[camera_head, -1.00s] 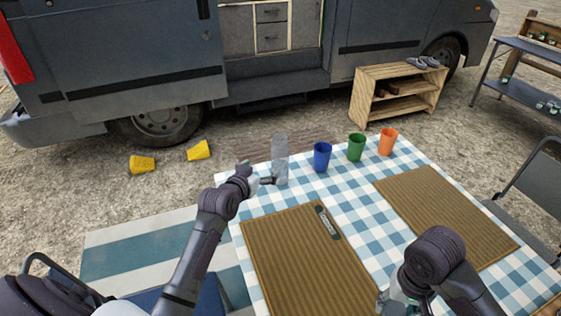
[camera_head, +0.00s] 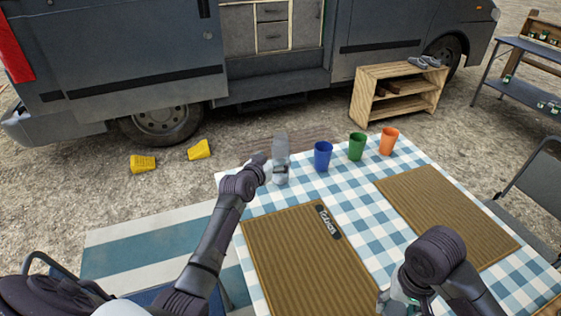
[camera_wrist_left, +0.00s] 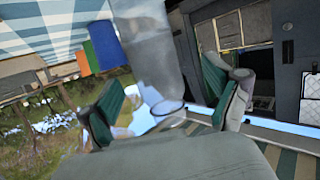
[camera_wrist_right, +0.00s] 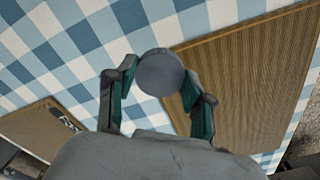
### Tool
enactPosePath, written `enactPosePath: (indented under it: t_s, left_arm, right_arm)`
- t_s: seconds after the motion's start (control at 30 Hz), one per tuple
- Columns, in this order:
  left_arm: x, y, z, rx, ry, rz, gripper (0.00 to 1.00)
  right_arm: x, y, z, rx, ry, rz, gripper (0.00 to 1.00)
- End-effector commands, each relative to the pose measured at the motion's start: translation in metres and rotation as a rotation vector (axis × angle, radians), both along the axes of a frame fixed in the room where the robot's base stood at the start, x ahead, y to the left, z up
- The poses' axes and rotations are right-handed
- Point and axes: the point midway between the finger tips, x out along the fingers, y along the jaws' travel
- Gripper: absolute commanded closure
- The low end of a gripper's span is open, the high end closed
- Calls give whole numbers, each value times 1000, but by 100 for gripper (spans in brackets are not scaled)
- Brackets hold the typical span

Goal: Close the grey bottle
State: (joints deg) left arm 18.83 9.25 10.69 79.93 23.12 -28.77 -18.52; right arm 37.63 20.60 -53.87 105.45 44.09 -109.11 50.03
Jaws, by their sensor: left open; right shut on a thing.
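The grey, translucent bottle (camera_head: 280,146) stands upright near the far left edge of the table. My left gripper (camera_head: 277,171) is at the bottle, open. In the left wrist view the bottle (camera_wrist_left: 160,45) lies between the two spread fingers, its round rim showing uncapped; whether a finger touches it I cannot tell. My right gripper (camera_wrist_right: 158,85) is shut on a round grey cap (camera_wrist_right: 160,73) and holds it above the near part of the table. In the head view my right arm mostly hides that gripper, and the cap is not clear there.
A blue cup (camera_head: 322,156), a green cup (camera_head: 356,147) and an orange cup (camera_head: 388,142) stand right of the bottle. Two brown placemats (camera_head: 300,255) (camera_head: 445,215) lie on the checked table (camera_head: 355,210). A chair (camera_head: 535,185) is at the right.

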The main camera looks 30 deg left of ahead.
Motion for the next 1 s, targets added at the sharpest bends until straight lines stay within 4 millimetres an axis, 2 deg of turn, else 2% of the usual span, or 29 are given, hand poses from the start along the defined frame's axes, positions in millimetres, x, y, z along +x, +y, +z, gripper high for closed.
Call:
enactPosePath:
  t_s: [0.13, 0.3, 0.73, 0.77, 1.0]
  left_arm:
    - [23, -6, -2, -4, -1, -1, 11]
    - [41, -4, -9, -2, 0, 0, 11]
    - [45, -4, -10, -1, 0, 0, 11]
    - [45, -4, -10, -1, 0, 0, 14]
    - [44, -4, -10, -1, 0, 0, 54]
  right_arm:
    - [0, 0, 1, 0, 0, 0, 58]
    - [0, 0, -2, 0, 0, 0, 58]
    - [0, 0, -2, 0, 0, 0, 58]
    - [0, 0, -2, 0, 0, 0, 58]
    - [0, 0, -2, 0, 0, 0, 58]
